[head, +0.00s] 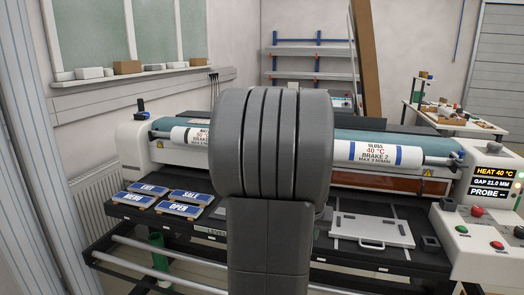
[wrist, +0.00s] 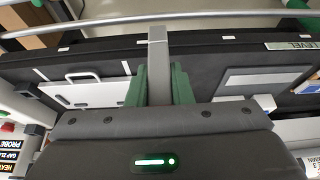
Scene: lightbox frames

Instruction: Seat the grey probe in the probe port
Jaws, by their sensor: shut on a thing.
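My gripper (wrist: 158,84) has green fingers and is shut on the grey probe (wrist: 158,50), a straight square bar. The probe points toward the top of the wrist view, over the black bed of the machine; I cannot tell its height above the bed. In the head view my arm hides the gripper and probe. A small dark-grey square fitting (head: 431,241) sits at the bed's right end beside the control console (head: 485,235); it may be the probe port, but its opening is too small to make out. The console's display (head: 493,182) reads "PROBE --".
A white board with a handle (head: 372,230) lies on the bed, also in the wrist view (wrist: 88,92). Several blue signs (head: 160,199) lie at the bed's left. Printed rolls (head: 378,154) span the machine behind. A grey panel (wrist: 262,78) lies right of the probe.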

